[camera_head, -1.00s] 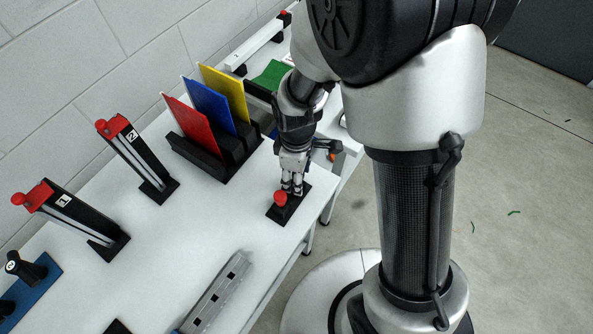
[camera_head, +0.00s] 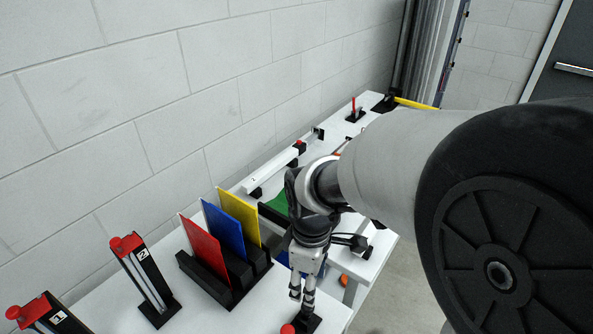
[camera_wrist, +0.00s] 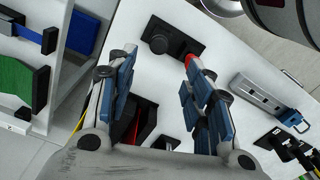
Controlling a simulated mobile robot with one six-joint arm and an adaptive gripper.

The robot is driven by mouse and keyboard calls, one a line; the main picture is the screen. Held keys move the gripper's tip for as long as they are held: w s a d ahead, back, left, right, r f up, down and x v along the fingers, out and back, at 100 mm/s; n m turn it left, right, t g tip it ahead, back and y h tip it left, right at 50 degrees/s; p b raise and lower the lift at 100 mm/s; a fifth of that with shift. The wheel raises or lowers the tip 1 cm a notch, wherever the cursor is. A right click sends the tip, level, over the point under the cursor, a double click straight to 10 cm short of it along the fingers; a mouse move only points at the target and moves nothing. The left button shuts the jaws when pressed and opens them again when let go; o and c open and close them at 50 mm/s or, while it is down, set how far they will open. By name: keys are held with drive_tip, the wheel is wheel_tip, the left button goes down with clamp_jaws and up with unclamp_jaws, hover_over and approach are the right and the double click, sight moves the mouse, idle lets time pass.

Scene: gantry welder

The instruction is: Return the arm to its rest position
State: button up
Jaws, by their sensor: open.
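My gripper (camera_head: 302,303) points down over the front edge of the white table, just above a black base (camera_head: 311,322) with a red knob (camera_head: 288,329). The frame's bottom edge cuts off part of the knob. In the wrist view, my gripper's two blue-padded fingers (camera_wrist: 158,66) are apart with nothing held between them. A black plate with a round black part (camera_wrist: 174,38) lies beyond the fingertips there. A red bit shows beside the right finger; I cannot tell what it belongs to. My arm reaches in from the right, bent down at the wrist.
A black rack (camera_head: 205,278) holds red (camera_head: 203,250), blue (camera_head: 224,233) and yellow (camera_head: 240,217) sheets left of my gripper. Red-topped stands (camera_head: 146,275) (camera_head: 46,316) are further left. A white rail (camera_head: 270,172) lies behind. A block wall backs the table. A grey slotted bar (camera_wrist: 262,97) shows in the wrist view.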

drive_tip(key=s+d+r+m+t, duration=0.4)
drive_tip(key=s+d+r+m, duration=0.6)
drive_tip(key=s+r+m, duration=0.2)
drive_tip(key=shift+s+d+r+m+t, duration=0.25)
drive_tip(key=shift+s+d+m+t, duration=0.1)
drive_tip(key=shift+s+m, duration=0.45)
drive_tip(key=shift+w, duration=0.1)
drive_tip(key=shift+c, duration=0.3)
